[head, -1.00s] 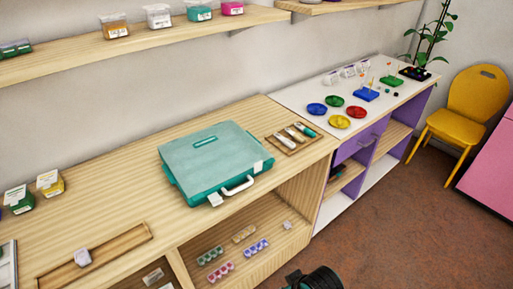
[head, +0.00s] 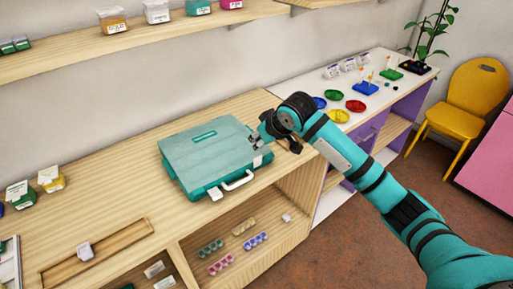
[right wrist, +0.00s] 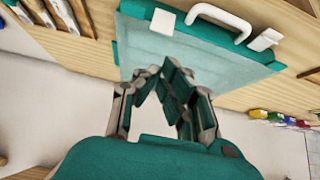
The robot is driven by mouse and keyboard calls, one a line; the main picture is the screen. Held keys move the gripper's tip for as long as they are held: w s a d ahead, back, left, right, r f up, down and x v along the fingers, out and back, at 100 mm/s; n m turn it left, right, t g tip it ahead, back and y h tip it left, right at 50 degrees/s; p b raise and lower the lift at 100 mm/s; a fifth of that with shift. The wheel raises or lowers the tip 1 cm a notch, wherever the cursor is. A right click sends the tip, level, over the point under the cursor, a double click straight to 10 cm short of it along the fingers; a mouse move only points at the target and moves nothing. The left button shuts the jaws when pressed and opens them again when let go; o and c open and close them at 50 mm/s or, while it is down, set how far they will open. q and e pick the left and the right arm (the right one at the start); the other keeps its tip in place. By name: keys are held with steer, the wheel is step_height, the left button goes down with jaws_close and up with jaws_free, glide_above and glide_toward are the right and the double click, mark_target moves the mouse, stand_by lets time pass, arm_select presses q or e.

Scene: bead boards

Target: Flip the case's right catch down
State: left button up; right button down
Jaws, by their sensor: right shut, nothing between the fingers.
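The teal case (head: 192,160) lies closed on the wooden counter, with its white handle (head: 238,181) toward the front. Its right catch (head: 257,162) is a small white tab at the right of the front edge; it also shows in the right wrist view (right wrist: 163,21). The left catch (head: 215,194) is on the other side of the handle. I cannot tell for sure how either catch is tilted. My right gripper (head: 256,143) is shut and empty above the lid's right part, behind the right catch and apart from it. My left gripper is not in view.
The pen tray to the right of the case is hidden by my right arm in the head view; it shows in the right wrist view (right wrist: 62,14). A shelf (head: 150,38) with jars runs above. A wooden tray (head: 110,250) lies at the left, with clear counter between.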

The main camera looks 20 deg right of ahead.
mark_target(257, 161)
steer(key=shift+w+d+r, duration=0.3)
steer(key=shift+w+r, duration=0.1)
steer(key=shift+r, duration=0.15)
steer(key=shift+w+d+r, duration=0.3)
steer(key=shift+w+r, duration=0.05)
steer(key=shift+r, duration=0.2)
steer(key=shift+f, duration=0.15)
steer(key=p+x, duration=0.1)
steer(key=x, duration=0.8)
steer(key=shift+w, duration=0.15)
steer(key=shift+f+p, duration=0.2)
steer(key=shift+p, duration=0.3)
steer(key=shift+s+d+p, duration=0.3)
steer(key=shift+s+p, duration=0.15)
steer(key=shift+s, duration=0.45)
steer(key=shift+s+d+p, duration=0.3)
steer(key=shift+s+p, duration=0.1)
steer(key=shift+s, duration=0.5)
